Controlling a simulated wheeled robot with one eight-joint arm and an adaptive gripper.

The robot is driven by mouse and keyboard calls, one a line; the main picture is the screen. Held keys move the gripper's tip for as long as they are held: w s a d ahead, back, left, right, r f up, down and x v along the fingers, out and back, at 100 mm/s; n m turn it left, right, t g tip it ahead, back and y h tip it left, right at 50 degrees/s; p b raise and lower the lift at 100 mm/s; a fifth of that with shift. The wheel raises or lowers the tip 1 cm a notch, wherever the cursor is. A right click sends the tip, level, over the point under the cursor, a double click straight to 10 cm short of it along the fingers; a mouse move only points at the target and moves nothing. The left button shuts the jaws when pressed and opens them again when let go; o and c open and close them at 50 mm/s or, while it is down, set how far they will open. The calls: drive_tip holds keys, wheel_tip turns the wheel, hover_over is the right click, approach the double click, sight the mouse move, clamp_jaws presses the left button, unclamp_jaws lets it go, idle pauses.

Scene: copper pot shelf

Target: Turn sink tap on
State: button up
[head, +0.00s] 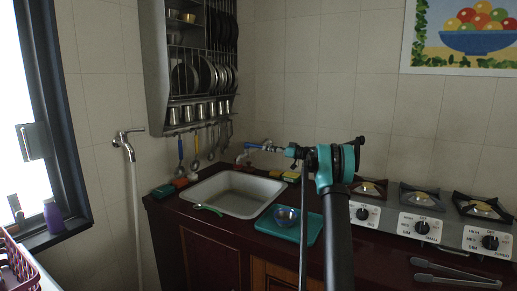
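The sink (236,193) is a grey basin set into the dark red counter. A small tap (246,149) with a blue part is at the wall behind the sink's back right edge, partly hidden. My arm rises from the bottom centre, and my gripper (284,150) points left, close to the tap at about its height. I cannot tell whether it touches the tap or whether its fingers are open or shut. Whether water runs into the sink is not clear. A second, metal tap (128,134) is on the left wall with a pale hose (135,195) hanging from it.
A rack (196,60) with plates, cups and hanging utensils is on the wall above the sink. A teal board (308,231) with a bowl (287,214) lies right of the sink. A gas stove (420,222) and tongs (455,281) are at right.

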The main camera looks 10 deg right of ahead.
sight(250, 145)
drive_tip(key=x, duration=0.7)
drive_tip(key=shift+c, duration=0.5)
clamp_jaws()
